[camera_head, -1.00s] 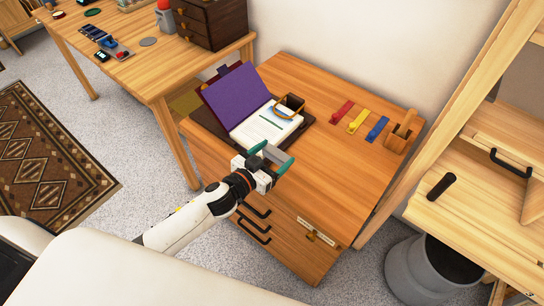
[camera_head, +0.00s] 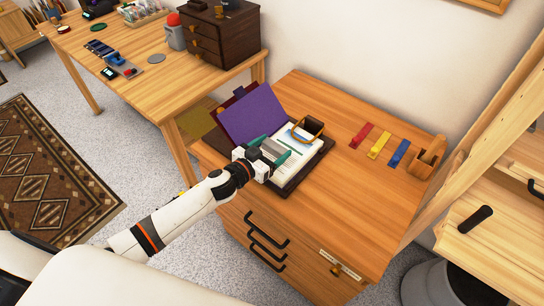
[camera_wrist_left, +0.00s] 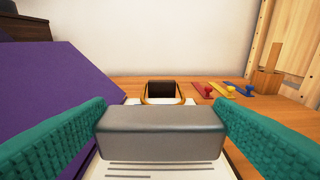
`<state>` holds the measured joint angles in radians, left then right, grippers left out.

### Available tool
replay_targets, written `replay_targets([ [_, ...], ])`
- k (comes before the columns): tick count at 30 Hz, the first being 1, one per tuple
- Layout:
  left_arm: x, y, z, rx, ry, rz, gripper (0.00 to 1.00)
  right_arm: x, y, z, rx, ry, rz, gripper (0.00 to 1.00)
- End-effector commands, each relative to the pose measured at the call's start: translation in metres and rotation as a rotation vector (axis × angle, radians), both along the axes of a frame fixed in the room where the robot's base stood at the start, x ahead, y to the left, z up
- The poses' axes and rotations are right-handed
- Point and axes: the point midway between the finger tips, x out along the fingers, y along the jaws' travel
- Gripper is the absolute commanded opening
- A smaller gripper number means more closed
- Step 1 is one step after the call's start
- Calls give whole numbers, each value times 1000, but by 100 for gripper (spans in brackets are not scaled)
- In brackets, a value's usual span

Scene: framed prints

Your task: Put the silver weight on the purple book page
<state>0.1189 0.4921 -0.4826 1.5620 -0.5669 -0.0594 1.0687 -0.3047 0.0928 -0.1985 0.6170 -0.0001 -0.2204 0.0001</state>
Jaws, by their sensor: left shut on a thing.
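The purple book (camera_head: 252,112) lies open at the back left of the wooden cabinet top, its purple cover raised and its white printed page (camera_head: 304,154) facing up. My left gripper (camera_head: 270,150), with teal fingers, is over the page. It is shut on the silver weight (camera_wrist_left: 162,133), a grey block with rounded edges held level between the fingers. The weight hides part of the page in the left wrist view (camera_wrist_left: 150,168). I cannot tell whether it touches the page. My right gripper is not in view.
A dark holder with a golden rim (camera_head: 308,127) stands at the page's far edge. Red (camera_head: 362,136), yellow (camera_head: 379,145) and blue (camera_head: 399,153) tags lie to the right, beside a wooden holder (camera_head: 427,157). The cabinet top's (camera_head: 350,205) front right is clear.

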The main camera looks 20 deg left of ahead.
Motion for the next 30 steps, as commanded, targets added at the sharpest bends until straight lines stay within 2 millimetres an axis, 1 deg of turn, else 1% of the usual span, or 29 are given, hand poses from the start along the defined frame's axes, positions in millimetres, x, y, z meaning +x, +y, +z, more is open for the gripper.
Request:
replay_targets([
  [5,0,-1,-26,-5,1,2,43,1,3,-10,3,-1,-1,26],
  [7,0,-1,-33,-4,0,1,43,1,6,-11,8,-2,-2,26],
  [13,0,0,-33,-1,-2,-1,43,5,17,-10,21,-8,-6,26],
  [19,0,0,-38,-2,-1,-1,43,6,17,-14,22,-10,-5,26],
  [20,0,0,-38,0,1,0,82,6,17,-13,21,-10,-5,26],
  [21,0,0,-38,0,1,0,88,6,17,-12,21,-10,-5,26],
  [23,0,0,-38,0,1,0,98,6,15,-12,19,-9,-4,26],
  [30,0,0,-37,0,1,0,99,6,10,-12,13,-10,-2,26],
])
